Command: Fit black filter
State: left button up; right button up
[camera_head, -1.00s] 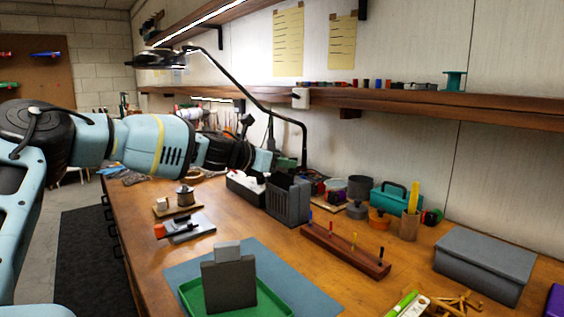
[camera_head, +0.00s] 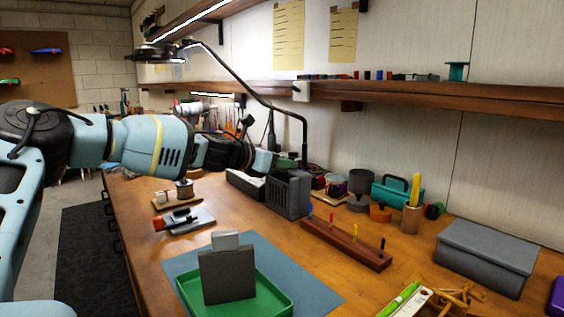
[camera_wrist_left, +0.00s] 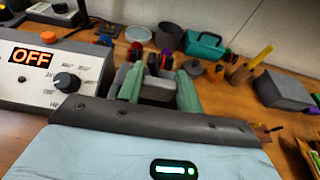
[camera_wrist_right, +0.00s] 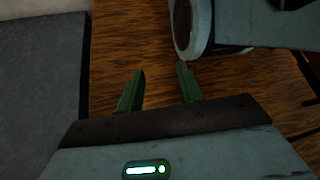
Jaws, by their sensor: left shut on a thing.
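My left gripper (camera_head: 276,163) is at the top of the grey slotted housing (camera_head: 288,199) on the bench. In the left wrist view my left gripper (camera_wrist_left: 158,88) has its green fingers on either side of a grey block-like piece. This looks like the tab of the black filter, whose body is hidden in the housing. A dark grey panel (camera_head: 228,276) with a lighter grey tab stands upright in the green tray (camera_head: 268,297) at the front. My right gripper (camera_wrist_right: 160,90) is open and empty; it is outside the head view.
A control unit (camera_wrist_left: 45,75) reading OFF is left of the housing. A wooden rack (camera_head: 345,245) with coloured pegs and a grey lidded box (camera_head: 487,257) stand to the right. A lamp arm rises behind. The bench between housing and mat (camera_head: 185,263) is mostly clear.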

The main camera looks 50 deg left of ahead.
pick_arm(q)
jog(key=shift+f, duration=0.35)
jog(key=o, duration=1.3)
jog(key=shift+c, duration=0.2)
jog(key=p+v, duration=0.2)
jog(key=v, duration=0.5)
jog(key=shift+s, duration=0.4)
jog(key=shift+a+r, duration=0.1)
jog(key=shift+r, duration=0.05)
